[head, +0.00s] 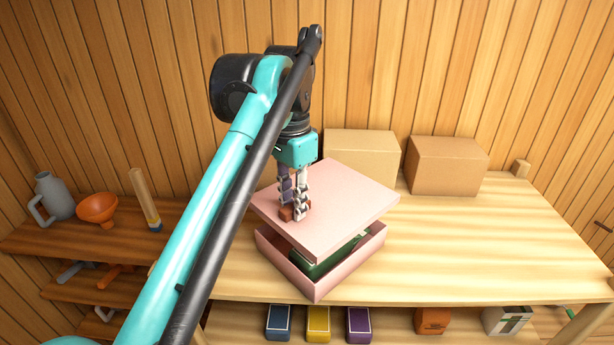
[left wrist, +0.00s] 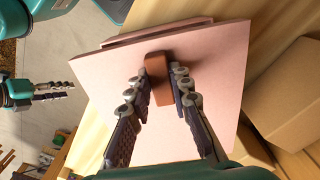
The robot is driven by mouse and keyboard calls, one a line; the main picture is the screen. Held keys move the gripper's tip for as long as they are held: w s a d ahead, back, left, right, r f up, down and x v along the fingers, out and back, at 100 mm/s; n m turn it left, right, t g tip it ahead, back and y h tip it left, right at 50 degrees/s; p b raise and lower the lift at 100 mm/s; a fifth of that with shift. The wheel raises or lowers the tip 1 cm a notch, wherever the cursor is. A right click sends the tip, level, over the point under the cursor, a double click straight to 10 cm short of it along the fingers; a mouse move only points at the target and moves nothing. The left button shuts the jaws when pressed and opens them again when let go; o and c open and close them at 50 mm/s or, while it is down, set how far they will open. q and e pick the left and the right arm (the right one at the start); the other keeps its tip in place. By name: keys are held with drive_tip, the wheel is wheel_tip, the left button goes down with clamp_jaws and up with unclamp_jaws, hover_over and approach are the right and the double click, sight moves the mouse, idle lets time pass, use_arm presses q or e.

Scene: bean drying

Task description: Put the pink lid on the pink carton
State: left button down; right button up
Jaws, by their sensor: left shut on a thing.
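The pink lid (head: 345,195) is a flat square panel with a brown handle block (left wrist: 158,78) on top. My left gripper (head: 293,212) comes down from above and is shut on that handle; it also shows in the left wrist view (left wrist: 165,85). The lid is held above the open pink carton (head: 290,272), tilted and offset from it. A gap shows between them at the front right, where a dark green item (head: 318,262) is visible inside the carton. Much of the carton's opening is hidden under the lid. An open, empty gripper, likely my right one (left wrist: 66,90), shows at the left of the wrist view.
Two cardboard boxes (head: 446,165) stand at the back of the wooden table (head: 460,255). The table to the right of the carton is clear. A grey jug (head: 54,197), an orange funnel (head: 97,208) and a tall tube (head: 145,199) stand on the left shelf.

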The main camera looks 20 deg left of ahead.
sight(292, 222)
use_arm(q)
drive_tip(key=shift+s+r, duration=0.25)
drive_tip(key=shift+s, duration=0.25)
drive_tip(key=shift+w, duration=0.3)
drive_tip(key=shift+s+f+b, duration=0.2)
drive_tip(key=shift+f+b, duration=0.25)
drive_tip(key=shift+f, duration=0.35)
wheel_tip(292, 222, down, 3)
drive_tip(key=shift+w+f+b, duration=0.1)
drive_tip(key=shift+f+b, duration=0.05)
drive_tip(key=shift+b, duration=0.9)
drive_tip(key=shift+f+b, duration=0.3)
drive_tip(key=shift+f, duration=0.2)
use_arm(e)
drive_tip(key=f, duration=0.3)
drive_tip(key=shift+s+f, duration=0.2)
drive_tip(key=shift+s, duration=0.05)
use_arm(q)
drive_tip(key=shift+f+b, duration=0.95)
drive_tip(key=shift+f, duration=0.5)
use_arm(e)
drive_tip(key=shift+f, duration=0.9)
use_arm(q)
drive_tip(key=c, duration=1.3)
unclamp_jaws()
